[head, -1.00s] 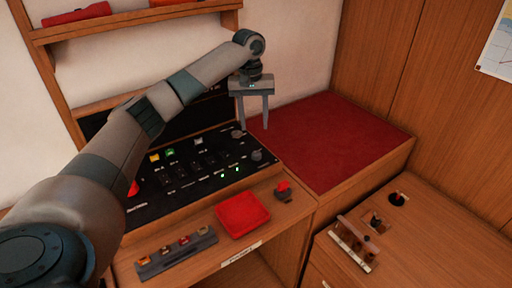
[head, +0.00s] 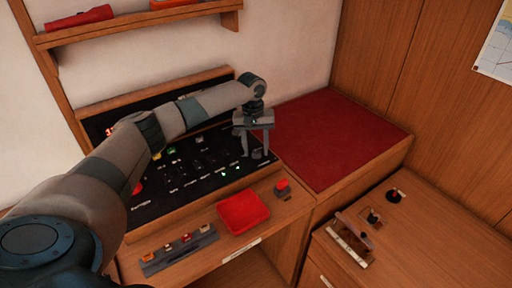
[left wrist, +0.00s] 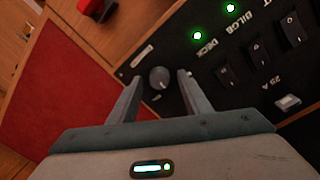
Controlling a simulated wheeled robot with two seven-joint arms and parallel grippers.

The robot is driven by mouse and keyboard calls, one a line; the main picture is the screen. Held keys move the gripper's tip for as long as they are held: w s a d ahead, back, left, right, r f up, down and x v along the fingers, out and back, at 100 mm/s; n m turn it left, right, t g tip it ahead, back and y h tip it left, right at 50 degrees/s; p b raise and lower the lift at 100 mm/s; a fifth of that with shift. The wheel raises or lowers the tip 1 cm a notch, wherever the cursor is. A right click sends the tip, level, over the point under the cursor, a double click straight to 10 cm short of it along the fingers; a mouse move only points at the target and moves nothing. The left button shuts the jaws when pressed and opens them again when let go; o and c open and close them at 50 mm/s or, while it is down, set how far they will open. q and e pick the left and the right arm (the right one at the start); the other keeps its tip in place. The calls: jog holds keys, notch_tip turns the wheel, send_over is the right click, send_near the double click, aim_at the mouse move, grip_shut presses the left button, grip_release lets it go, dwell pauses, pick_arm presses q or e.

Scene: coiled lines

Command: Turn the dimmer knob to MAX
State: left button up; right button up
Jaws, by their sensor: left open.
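A round grey knob (head: 257,154) sits near the right end of the black switch panel (head: 160,200). It also shows in the left wrist view (left wrist: 159,77), with a short pale mark beside it; I cannot read its setting. My left gripper (head: 255,156) points down at the panel, open and empty. In the left wrist view its fingers (left wrist: 158,82) stand on either side of the knob, with a gap on each side. The second knob, further back on the panel, is hidden behind the gripper. My right gripper is in neither view.
Rocker switches and green lights (left wrist: 197,35) lie beside the knob. A red tray (head: 243,212), a red-topped control (head: 282,187) and a strip of small coloured parts (head: 180,250) sit on the front ledge. A red pad (head: 335,140) lies to the right.

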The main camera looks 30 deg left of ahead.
pick_arm(q)
jog(key=c, duration=1)
jog(key=shift+c, duration=0.2)
